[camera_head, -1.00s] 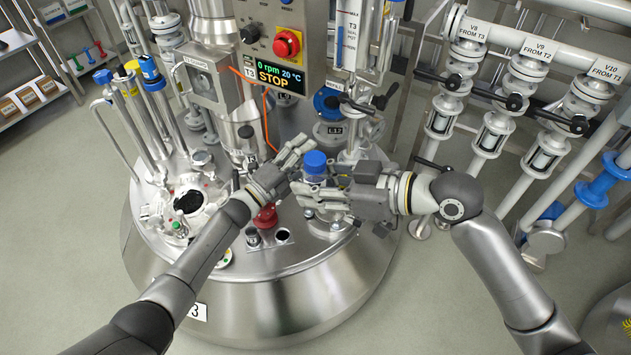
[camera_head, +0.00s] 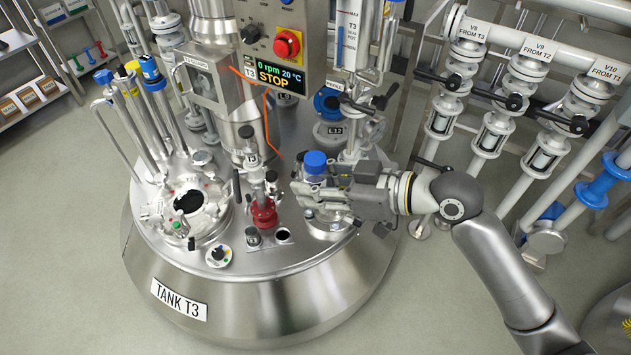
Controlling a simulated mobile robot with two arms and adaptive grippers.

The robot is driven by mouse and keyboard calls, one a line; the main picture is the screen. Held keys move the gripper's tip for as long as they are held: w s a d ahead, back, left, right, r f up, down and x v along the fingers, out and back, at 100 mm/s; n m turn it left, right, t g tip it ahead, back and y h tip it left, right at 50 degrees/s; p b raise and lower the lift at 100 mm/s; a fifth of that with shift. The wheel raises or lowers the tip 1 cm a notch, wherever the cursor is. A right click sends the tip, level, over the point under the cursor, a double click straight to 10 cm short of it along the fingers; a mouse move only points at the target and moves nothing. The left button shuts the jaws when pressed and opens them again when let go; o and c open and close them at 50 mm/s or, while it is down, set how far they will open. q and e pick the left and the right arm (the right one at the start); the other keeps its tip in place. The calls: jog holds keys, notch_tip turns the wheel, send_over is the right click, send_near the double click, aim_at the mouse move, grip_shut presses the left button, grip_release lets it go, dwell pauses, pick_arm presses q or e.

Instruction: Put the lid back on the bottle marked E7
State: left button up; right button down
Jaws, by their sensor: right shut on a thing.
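The bottle (camera_head: 315,174) has a blue lid (camera_head: 315,159) sitting on its top, and it looks upright. Its body is mostly hidden by my right gripper, and no E7 mark can be read. My right gripper (camera_head: 309,187) reaches in from the right and is shut around the bottle below the lid, above the steel top of the tank. My left gripper is out of view.
The tank (camera_head: 270,300) labelled T3 carries a red valve (camera_head: 264,213), a round open port (camera_head: 187,203) and several upright pipes. A control box (camera_head: 275,45) reading STOP hangs behind. Labelled valve lines (camera_head: 497,130) stand at right.

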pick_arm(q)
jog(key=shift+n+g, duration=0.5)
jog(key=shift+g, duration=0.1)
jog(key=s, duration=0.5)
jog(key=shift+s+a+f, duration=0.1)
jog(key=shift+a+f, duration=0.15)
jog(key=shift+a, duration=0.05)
pick_arm(e)
jog(key=shift+d, duration=0.1)
jog(key=shift+d, duration=0.3)
jog(key=s+d+f+m+t, duration=0.1)
jog(key=s+d, duration=0.1)
jog(key=d, duration=0.6)
jog(key=s+d+f+h, duration=0.1)
jog(key=s+d, duration=0.1)
jog(key=d, duration=0.6)
jog(key=shift+m+t, duration=0.4)
jog(key=shift+d, duration=0.1)
